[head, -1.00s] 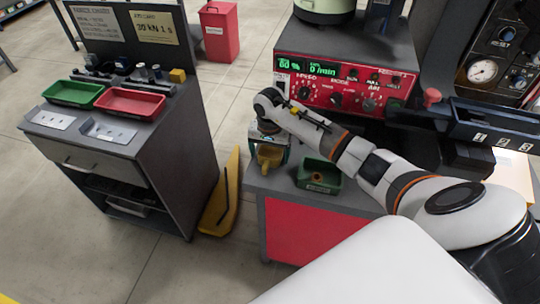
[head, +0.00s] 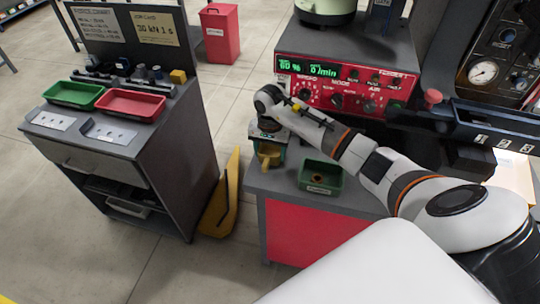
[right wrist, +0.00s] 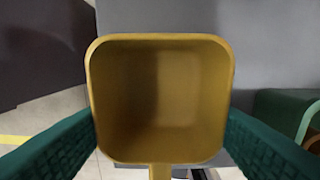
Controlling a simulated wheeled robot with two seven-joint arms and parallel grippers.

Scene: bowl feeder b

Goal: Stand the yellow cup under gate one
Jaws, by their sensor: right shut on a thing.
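The yellow cup (head: 269,158) is in my right gripper (head: 268,142), above the left end of the grey bench. In the right wrist view, the cup (right wrist: 160,100) shows its square, round-cornered open mouth and looks empty. Its handle points to the bottom of that view. The green finger pads of the right gripper (right wrist: 160,128) press on its two sides. The dark gate rail (head: 480,128) is at the right, marked 1, 2 and 3, with gate one's label (head: 481,138) leftmost. The space under gate one is hidden behind my right arm. My left gripper is out of view.
A green bin (head: 321,190) stands on the bench right of the cup. The red feeder control box (head: 345,85) is behind. A grey cart (head: 115,150) with a green tray (head: 75,94) and a red tray (head: 130,102) stands left. A yellow object (head: 219,200) lies between cart and bench.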

